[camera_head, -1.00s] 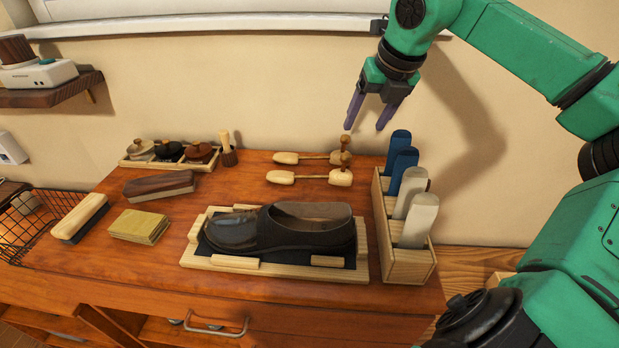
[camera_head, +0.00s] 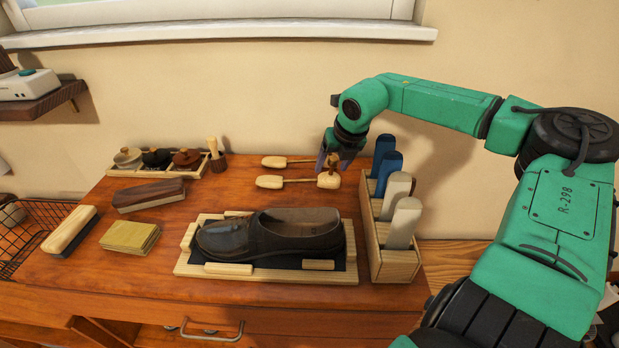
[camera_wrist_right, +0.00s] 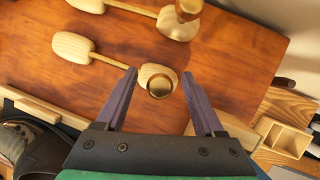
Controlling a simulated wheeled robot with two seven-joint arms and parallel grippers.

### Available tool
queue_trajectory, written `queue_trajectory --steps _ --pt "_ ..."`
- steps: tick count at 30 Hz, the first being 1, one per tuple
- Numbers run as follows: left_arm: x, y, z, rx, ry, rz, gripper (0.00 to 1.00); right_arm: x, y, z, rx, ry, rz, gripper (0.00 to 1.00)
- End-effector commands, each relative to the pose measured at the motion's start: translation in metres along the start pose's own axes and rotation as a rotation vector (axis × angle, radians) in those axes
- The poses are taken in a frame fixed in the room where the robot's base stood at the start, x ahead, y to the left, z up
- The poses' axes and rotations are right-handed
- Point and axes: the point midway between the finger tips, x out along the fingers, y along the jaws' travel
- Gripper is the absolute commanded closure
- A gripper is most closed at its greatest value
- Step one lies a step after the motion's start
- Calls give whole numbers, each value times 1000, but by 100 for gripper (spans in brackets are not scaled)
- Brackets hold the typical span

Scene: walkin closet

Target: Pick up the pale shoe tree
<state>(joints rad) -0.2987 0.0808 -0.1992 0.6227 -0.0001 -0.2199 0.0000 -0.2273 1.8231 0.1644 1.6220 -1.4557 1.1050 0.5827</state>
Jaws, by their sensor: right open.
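Two pale shoe trees lie side by side at the back of the wooden table. The front shoe tree (camera_head: 270,181) and the back shoe tree (camera_head: 274,161) each have a rounded toe, a thin rod and a knobbed heel. My right gripper (camera_head: 333,164) is open and empty over their heel ends. In the right wrist view, the front tree (camera_wrist_right: 74,47) has its heel and brass-coloured knob between my open fingers (camera_wrist_right: 160,76). I cannot tell the fingertip height exactly. My left gripper is out of view.
A pale rack (camera_head: 396,265) of blue and light blocks stands right of the trees. A dark shoe (camera_head: 270,234) sits on a tray (camera_head: 240,271) in front. Brushes, a yellow cloth stack (camera_head: 130,237) and a jar tray (camera_head: 125,171) are left. The wall is close behind.

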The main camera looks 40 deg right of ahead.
Motion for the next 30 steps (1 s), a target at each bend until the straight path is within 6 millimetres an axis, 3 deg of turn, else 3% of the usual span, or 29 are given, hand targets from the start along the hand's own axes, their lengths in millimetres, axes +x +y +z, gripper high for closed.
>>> queue_trajectory --steps 3,8,9,30 --pt "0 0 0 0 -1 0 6 0 0 0 0 -1 0 34" --pt "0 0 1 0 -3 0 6 -1 0 0 0 -1 0 95" --pt "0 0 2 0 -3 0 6 -1 0 0 0 -1 0 100" --pt "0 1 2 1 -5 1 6 -1 0 0 1 -1 0 100"
